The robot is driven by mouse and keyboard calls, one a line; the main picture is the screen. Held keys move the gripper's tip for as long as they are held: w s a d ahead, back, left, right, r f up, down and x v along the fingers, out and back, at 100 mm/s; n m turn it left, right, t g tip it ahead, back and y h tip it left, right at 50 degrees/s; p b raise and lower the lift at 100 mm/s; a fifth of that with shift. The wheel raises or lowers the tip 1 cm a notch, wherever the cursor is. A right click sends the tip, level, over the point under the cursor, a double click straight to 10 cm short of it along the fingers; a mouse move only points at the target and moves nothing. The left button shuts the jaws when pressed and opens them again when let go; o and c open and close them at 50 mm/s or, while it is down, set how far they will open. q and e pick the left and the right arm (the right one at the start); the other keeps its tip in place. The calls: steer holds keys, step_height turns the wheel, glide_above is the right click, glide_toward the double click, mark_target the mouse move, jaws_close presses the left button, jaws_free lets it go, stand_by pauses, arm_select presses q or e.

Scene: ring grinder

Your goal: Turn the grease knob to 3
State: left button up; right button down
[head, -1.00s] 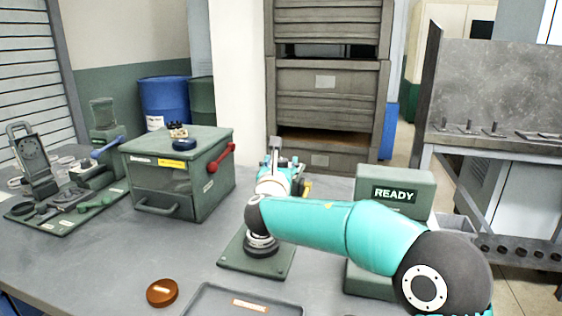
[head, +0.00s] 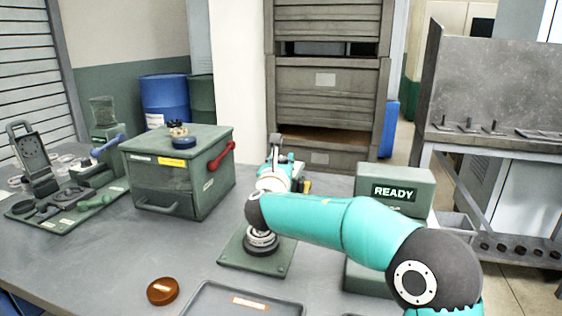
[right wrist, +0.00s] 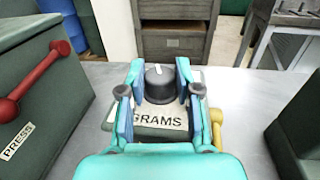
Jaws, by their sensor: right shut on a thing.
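The grease knob (right wrist: 160,85) is a dark round knob with a white pointer mark on its top edge. It sits on a green base (right wrist: 150,132) whose label reads "GRAMS". In the right wrist view my right gripper (right wrist: 157,72) is shut on the knob, with one teal finger on each side. The mark points away from the wrist camera, roughly straight up in the picture. No dial numbers can be read. In the head view my right arm and gripper (head: 277,165) hide most of the knob. My left gripper is not in view.
A green press box (head: 168,175) with a red lever (head: 221,156) stands left of my right gripper. A green unit reading "READY" (head: 394,191) stands to the right. A round base (head: 261,243), an orange-brown disc (head: 162,291) and a grey tray (head: 205,292) lie nearer.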

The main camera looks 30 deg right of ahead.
steer(key=shift+w+a+r+m+g+h+p, duration=0.15)
steer(key=shift+a+m+g+h+p, duration=0.05)
steer(key=shift+m+g+h+p, duration=0.75)
steer(key=m+g+h+p, duration=0.1)
steer(key=g+p, duration=0.1)
steer(key=p, duration=0.1)
steer(key=m+g+h+p, duration=0.1)
steer(key=m+g+p, duration=0.1)
steer(key=g+p, duration=0.1)
steer(key=m+g+h+p, duration=0.1)
steer(key=m+g+p, duration=0.1)
steer(key=p, duration=0.3)
steer(key=shift+w+a+r+h, duration=0.1)
steer(key=shift+w+h, duration=0.15)
steer(key=shift+h, duration=0.1)
steer(key=shift+f+m+g+p, duration=0.25)
steer(key=shift+m+g+p, duration=0.3)
steer(key=shift+g+p, duration=0.4)
steer(key=c, duration=0.8)
jaws_free()
steer(key=a, duration=0.4)
steer(key=s+a, duration=0.1)
steer(key=a, duration=0.3)
steer(key=s+a, duration=0.1)
steer(key=a, duration=0.2)
steer(key=shift+a+f, duration=0.1)
steer(key=shift+a, duration=0.3)
